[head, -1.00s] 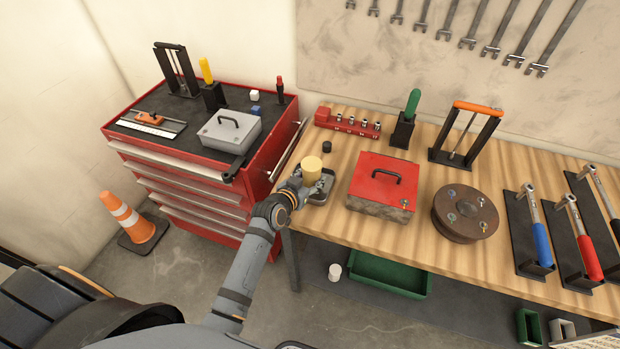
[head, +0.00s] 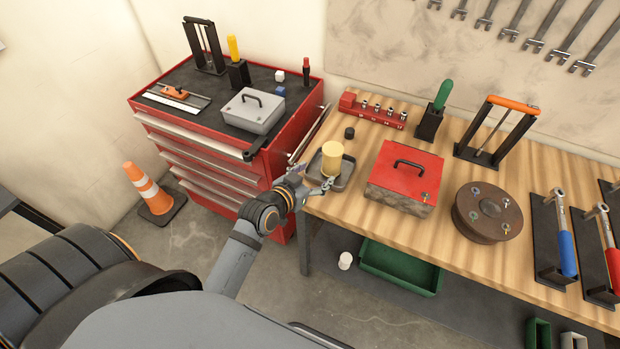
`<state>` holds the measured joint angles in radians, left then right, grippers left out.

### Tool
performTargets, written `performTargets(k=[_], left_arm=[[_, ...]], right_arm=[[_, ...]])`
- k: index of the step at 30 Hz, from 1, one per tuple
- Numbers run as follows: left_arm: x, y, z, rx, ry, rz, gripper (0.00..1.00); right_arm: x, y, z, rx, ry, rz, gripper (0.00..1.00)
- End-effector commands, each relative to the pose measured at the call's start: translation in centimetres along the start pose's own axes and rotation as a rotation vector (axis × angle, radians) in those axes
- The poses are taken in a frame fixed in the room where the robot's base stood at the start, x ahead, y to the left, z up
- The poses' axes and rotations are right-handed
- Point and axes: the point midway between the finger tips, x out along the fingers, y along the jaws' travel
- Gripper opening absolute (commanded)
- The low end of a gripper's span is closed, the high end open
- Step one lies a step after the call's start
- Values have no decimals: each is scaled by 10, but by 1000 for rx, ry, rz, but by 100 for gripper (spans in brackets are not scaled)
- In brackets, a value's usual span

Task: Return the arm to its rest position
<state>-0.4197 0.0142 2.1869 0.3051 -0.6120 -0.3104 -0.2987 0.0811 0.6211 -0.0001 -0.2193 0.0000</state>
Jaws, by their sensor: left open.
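My left arm comes in from the lower left in the head view. My left gripper (head: 318,186) is open and empty at the left end of the workbench (head: 340,210). Its fingers are at the near edge of a dark tray (head: 343,180). A pale yellow cylinder (head: 333,158) stands upright in that tray, just beyond the fingers and apart from them as far as I can tell. My right gripper is not in view.
The red toolbox (head: 404,172) and a brown wheel hub (head: 488,212) stand right of the tray. A red tool cabinet (head: 215,180) is left of the bench. A traffic cone (head: 146,187) stands on the floor. A green bin (head: 398,268) sits below.

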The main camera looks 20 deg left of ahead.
Motion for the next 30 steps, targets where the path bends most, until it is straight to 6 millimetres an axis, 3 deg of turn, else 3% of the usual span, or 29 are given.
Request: performTargets(k=[6, 23, 26, 30], left_arm=[[-24, 0, 1, 2, -1, 0, 73], [-26, 0, 2, 1, -13, 1, 73], [-33, 2, 19, 8, -108, 7, 73], [-57, -1, 60, 15, -349, -6, 73]], right_arm=[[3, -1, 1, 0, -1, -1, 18], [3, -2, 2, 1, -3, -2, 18], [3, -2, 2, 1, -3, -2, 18], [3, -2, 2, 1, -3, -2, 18]])
